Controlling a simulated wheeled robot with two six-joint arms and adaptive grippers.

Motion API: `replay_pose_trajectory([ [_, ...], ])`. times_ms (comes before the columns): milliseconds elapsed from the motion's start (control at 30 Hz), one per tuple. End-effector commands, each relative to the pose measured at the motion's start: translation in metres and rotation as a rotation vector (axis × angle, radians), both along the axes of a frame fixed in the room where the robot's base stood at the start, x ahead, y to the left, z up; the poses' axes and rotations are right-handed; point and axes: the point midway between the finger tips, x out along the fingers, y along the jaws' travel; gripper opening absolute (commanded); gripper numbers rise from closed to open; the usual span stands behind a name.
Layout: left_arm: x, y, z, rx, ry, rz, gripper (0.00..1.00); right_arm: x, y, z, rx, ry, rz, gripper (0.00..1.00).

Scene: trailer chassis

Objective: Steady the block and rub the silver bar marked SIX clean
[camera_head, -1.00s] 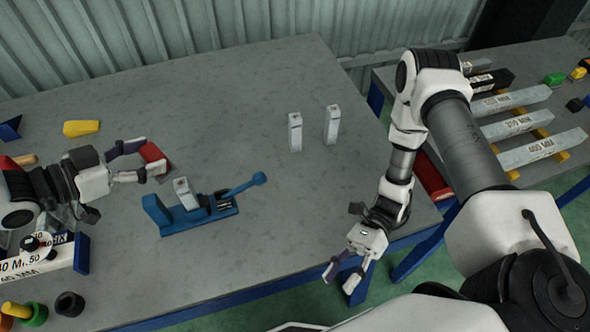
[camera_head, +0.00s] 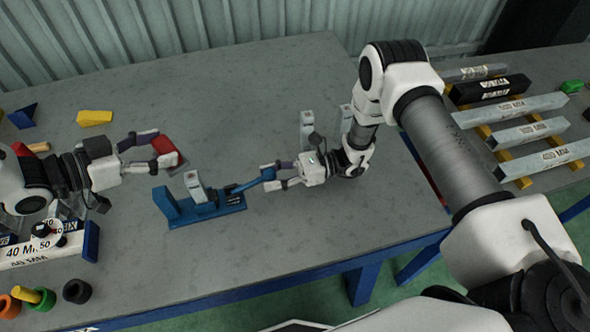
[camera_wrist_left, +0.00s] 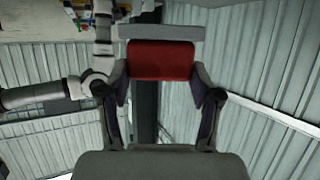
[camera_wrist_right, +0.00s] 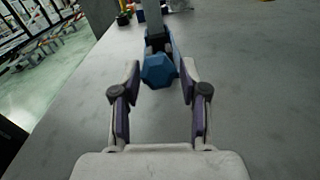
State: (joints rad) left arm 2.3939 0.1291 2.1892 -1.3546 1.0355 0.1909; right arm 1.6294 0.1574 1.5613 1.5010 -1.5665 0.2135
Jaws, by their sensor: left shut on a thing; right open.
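A blue clamp (camera_head: 176,213) stands mid-table with a short silver bar (camera_head: 196,187) upright in it. I cannot read a mark on that bar. The clamp's blue lever ends in a round knob (camera_wrist_right: 158,70), pointing right. My right gripper (camera_head: 277,178) is open with its fingers on either side of the knob; the right wrist view (camera_wrist_right: 160,82) shows gaps beside it. My left gripper (camera_head: 154,151) is shut on a red block with a grey face (camera_head: 166,146), held behind and left of the clamp. The red block fills its fingers in the left wrist view (camera_wrist_left: 160,58).
Two upright silver bars (camera_head: 307,130) (camera_head: 346,118) stand behind my right gripper. A marked white bar (camera_head: 38,252) and several coloured round pieces (camera_head: 76,291) lie front left. A yellow piece (camera_head: 94,117) lies back left. A second table at right carries long bars (camera_head: 525,133). The table behind the clamp is clear.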

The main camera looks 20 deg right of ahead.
Motion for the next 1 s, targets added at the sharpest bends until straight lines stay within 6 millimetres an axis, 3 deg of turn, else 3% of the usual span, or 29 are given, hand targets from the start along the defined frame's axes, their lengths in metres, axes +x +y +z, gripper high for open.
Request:
replay_pose_trajectory([
  [200, 0.0, 0.0, 0.0, 0.0, 0.0, 0.0, 0.24, 0.002, 0.03, 0.0, -0.001, 0.0, 0.002, 0.44],
  [500, 0.0, 0.0, 0.0, 0.0, 0.0, 0.0, 0.24, 0.003, 0.034, 0.0, 0.0, 0.001, 0.0, 0.44],
  [633, 0.0, 0.0, 0.0, 0.0, 0.0, 0.0, 0.24, 0.003, 0.034, 0.0, 0.0, 0.001, 0.0, 0.0],
  [1000, 0.0, 0.0, 0.0, 0.0, 0.0, 0.0, 0.24, 0.003, 0.033, 0.0, 0.0, 0.001, 0.0, 0.0],
])
